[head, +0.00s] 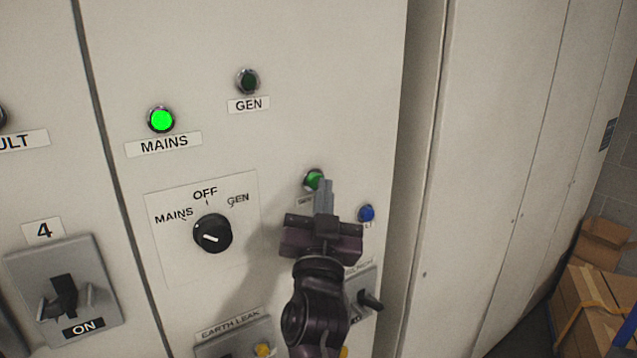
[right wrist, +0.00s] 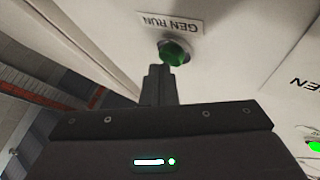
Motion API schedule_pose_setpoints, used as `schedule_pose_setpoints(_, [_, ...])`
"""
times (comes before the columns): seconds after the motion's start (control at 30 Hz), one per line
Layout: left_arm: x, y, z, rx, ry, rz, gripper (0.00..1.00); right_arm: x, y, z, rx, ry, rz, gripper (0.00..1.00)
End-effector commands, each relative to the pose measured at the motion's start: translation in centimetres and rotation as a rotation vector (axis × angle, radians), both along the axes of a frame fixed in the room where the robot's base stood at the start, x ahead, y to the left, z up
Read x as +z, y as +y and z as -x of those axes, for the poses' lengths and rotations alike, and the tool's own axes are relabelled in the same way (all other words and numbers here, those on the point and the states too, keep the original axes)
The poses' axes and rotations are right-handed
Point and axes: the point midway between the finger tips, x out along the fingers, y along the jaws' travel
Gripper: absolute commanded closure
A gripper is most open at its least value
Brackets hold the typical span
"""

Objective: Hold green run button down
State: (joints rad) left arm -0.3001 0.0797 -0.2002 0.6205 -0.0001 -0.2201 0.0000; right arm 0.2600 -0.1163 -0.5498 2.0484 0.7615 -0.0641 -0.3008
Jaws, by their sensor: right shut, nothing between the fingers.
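The green GEN RUN button (head: 314,179) is on the panel in the head view, above and left of a blue button. Its label is partly covered by my gripper in that view. In the right wrist view the green button (right wrist: 174,52) shows below its upside-down GEN RUN label (right wrist: 170,27). My right gripper (head: 324,190) is shut and empty, with its fingertips at the lower edge of the button. In the right wrist view the fingertips (right wrist: 158,72) are right by the button; I cannot tell whether they touch it. My left gripper is not in view.
A blue button (head: 366,213) is just right of my gripper. A rotary selector (head: 212,234) is to the left, below a lit MAINS lamp (head: 161,120) and a dark GEN lamp (head: 248,81). A switch handle (head: 370,301) sticks out below. Cardboard boxes (head: 592,300) stand at the far right.

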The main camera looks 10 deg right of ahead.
Motion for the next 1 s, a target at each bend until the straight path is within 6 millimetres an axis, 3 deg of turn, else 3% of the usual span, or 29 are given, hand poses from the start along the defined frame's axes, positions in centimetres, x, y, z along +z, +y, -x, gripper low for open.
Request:
schedule_pose_setpoints(0.23, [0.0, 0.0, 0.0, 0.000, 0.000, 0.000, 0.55, -0.1, -0.4, 1.2, 0.001, 0.002, 0.000, 1.00])
schedule_pose_setpoints(0.6, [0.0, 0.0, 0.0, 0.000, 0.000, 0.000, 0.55, -0.1, -0.5, 1.5, 0.000, 0.001, 0.001, 1.00])
schedule_pose_setpoints(1.0, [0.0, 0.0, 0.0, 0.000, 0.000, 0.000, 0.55, -0.2, -1.8, 5.1, 0.001, 0.002, 0.001, 1.00])
